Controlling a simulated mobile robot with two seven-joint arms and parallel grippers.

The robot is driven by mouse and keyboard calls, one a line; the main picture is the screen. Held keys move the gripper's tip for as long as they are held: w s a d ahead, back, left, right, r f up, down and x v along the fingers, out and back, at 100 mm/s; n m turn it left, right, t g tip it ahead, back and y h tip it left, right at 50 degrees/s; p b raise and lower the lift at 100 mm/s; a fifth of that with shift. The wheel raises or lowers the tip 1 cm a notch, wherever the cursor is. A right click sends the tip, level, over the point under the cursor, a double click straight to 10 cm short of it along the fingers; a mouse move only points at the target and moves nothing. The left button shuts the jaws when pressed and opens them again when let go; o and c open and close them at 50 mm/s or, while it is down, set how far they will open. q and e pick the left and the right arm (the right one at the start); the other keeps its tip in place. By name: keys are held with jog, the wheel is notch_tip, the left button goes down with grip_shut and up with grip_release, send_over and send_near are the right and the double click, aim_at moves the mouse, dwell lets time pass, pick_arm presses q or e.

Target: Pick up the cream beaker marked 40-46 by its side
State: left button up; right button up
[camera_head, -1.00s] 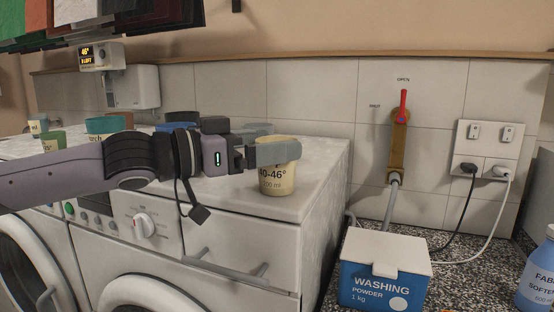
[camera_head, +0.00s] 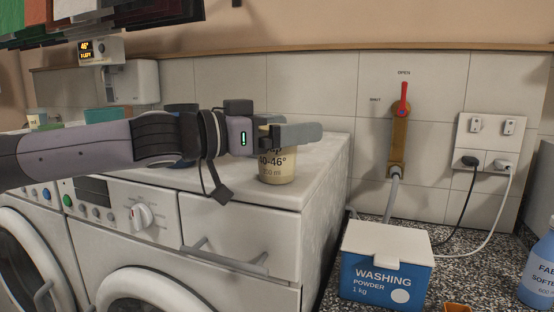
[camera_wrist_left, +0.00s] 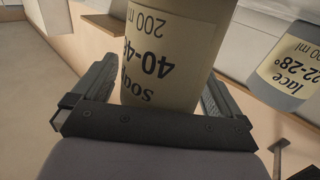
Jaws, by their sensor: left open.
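The cream beaker (camera_head: 276,171), marked 40-46° in dark print, stands upright on the white top of the machine, near its right end. My left gripper (camera_head: 290,135) reaches in from the left, and its fingers hide the beaker's upper part in the head view. In the left wrist view the beaker (camera_wrist_left: 172,60) fills the middle, its lettering upside down, between the two open fingers of my left gripper (camera_wrist_left: 160,92). A gap shows by the left finger; the right finger is very close to the beaker's wall, and I cannot tell whether it touches. My right gripper is not in view.
A grey beaker marked lace 22-28° (camera_wrist_left: 293,68) stands close by, right in the wrist view. A teal container (camera_head: 104,115) is behind my left arm. A washing powder box (camera_head: 386,268) and a softener bottle (camera_head: 538,270) stand on the speckled counter.

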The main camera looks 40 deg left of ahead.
pick_arm(q)
jog(key=shift+d, duration=0.1)
jog(key=c, duration=1.1)
